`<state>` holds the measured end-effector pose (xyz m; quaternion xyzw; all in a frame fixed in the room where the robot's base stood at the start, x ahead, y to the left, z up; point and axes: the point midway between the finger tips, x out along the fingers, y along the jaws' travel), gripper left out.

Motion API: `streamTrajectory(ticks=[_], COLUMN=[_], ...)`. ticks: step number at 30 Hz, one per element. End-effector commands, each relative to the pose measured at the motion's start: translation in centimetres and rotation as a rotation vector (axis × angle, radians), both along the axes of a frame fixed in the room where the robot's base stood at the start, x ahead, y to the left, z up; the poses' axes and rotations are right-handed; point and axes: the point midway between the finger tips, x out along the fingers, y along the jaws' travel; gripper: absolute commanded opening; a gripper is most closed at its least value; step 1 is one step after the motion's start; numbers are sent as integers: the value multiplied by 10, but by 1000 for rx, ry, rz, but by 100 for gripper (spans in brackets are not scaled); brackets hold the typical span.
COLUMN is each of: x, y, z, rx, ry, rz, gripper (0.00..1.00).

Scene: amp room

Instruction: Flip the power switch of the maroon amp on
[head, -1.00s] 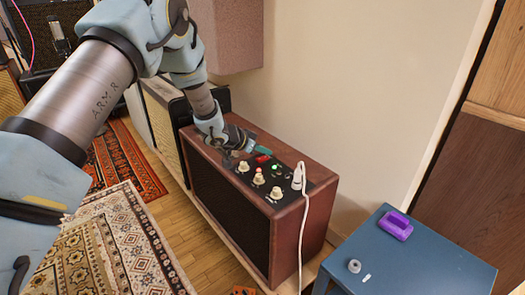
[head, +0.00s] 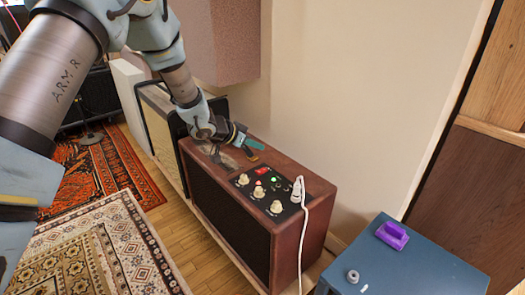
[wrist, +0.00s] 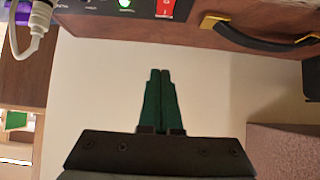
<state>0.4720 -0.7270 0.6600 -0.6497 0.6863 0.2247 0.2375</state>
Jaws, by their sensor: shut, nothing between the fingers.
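The maroon amp (head: 305,250) stands against the wall, with a dark control panel on its top. Its red power switch (head: 263,170) sits at the panel's back edge and also shows at the top of the wrist view (wrist: 166,9). A green light (head: 273,179) glows beside the switch; it also shows in the wrist view (wrist: 125,3). My gripper (head: 257,147), with green fingers, is shut and empty. It is above the back of the amp, apart from the switch. In the wrist view the fingertips (wrist: 161,72) have wall behind them.
A white cable plug (head: 298,190) stands up from the panel's right end. Cream knobs (head: 277,207) line its front. The amp's carry handle (wrist: 262,36) shows in the wrist view. A blue cabinet (head: 430,262) with a purple object (head: 392,235) is at right.

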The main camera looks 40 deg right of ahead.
Motion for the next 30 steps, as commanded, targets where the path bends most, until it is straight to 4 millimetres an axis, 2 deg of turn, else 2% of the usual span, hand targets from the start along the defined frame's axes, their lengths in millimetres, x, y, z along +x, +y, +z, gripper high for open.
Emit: streamTrajectory(ticks=[3,9,27,30], x=[1,1,1,7], y=[12,23,24,29], z=[18,30,31,33], rx=[-2,-1,-1,4], ry=[-1,0,1,-4], rz=[1,-1,-1,18], gripper=[0,0,0,0])
